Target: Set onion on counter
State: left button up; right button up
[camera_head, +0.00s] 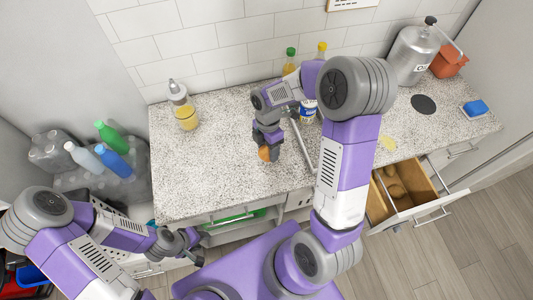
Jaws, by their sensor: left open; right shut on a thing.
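An orange-brown onion (264,153) is between the fingers of my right gripper (266,145), partly hidden by them. My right gripper is shut on it over the speckled grey counter (205,170), near the counter's middle. I cannot tell whether the onion touches the counter surface. My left gripper (192,246) is open and empty, low in front of the counter's left front edge.
A yellow-filled bottle (186,114) stands at the counter's back left. A metal canister (411,55) and a blue sponge (475,107) are at the right. An open drawer (427,187) with brown items juts out at front right. The counter's left part is clear.

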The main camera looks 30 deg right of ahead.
aim_at(268, 154)
notch_tip(268, 154, down, 4)
jog(key=shift+r, duration=0.1)
jog(key=shift+f, duration=0.35)
jog(key=shift+f+b, duration=0.15)
jog(key=shift+b, duration=0.2)
jog(key=o, duration=1.1)
jog(key=shift+o, duration=0.2)
jog(key=shift+w+r, duration=0.1)
jog(key=shift+r, duration=0.25)
jog(key=r, duration=0.3)
jog(key=w+r+p, duration=0.1)
jog(key=r, duration=0.3)
jog(key=d+r, duration=0.1)
jog(key=r, duration=0.3)
jog(key=shift+w+r+p, duration=0.25)
jog(key=shift+w+p, duration=0.1)
jog(key=shift+p, duration=0.05)
